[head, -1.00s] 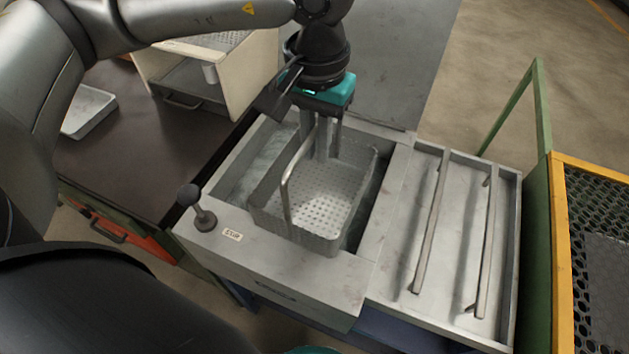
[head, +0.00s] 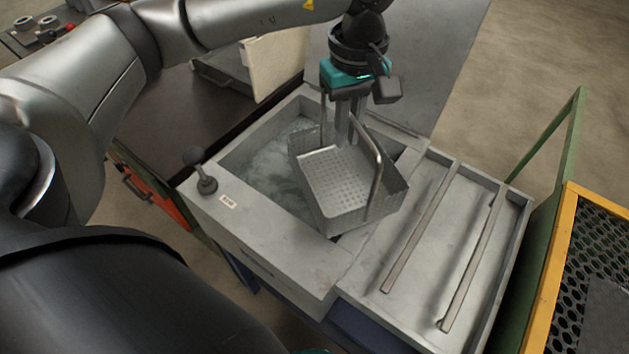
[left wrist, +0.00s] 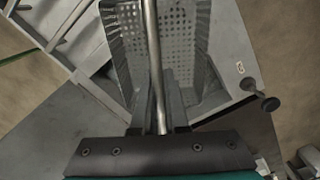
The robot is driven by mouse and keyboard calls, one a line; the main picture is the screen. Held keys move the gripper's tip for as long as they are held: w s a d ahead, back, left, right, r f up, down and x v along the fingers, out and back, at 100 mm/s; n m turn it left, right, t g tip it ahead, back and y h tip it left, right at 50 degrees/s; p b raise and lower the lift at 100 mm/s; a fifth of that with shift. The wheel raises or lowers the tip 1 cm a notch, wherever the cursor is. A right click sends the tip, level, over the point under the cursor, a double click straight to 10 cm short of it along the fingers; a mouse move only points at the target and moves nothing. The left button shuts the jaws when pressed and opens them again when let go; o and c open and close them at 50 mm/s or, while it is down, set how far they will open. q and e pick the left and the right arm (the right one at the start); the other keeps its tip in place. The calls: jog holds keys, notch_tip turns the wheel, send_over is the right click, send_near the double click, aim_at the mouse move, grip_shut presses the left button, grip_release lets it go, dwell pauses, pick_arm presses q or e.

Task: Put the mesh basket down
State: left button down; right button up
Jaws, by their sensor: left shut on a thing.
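The grey mesh basket (head: 345,190) has perforated walls and floor and a tall bar handle. My left gripper (head: 343,138) is shut on its handle, and in the left wrist view the handle bar (left wrist: 153,60) runs up from between the jaws. The basket appears held up, turned at an angle, over the right part of the tank (head: 262,250) and its right rim. It looks empty. Water shows in the tank to its left. My right gripper is not in view.
Right of the tank is a shallow drain tray (head: 412,290) with two raised bars (head: 470,265), empty. A black-knobbed lever (head: 204,180) stands at the tank's left corner. A green post frame (head: 545,140) and a yellow-edged mesh panel (head: 590,260) border the right.

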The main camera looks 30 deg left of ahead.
pick_arm(q)
jog(key=w+a+f+n, duration=0.1)
jog(key=a+n, duration=0.1)
jog(key=n, duration=0.6)
jog(key=w+a+f+n, duration=0.1)
jog(key=a+f+n, duration=0.1)
jog(key=n, duration=0.6)
jog(key=w+a+f+n+b, duration=0.1)
jog(key=w+a+f+n, duration=0.1)
jog(key=n, duration=0.6)
jog(key=shift+w+a, duration=0.1)
jog(key=shift+a, duration=0.75)
jog(key=shift+f, duration=0.15)
notch_tip(320, 180, down, 20)
jog(key=b, duration=0.3)
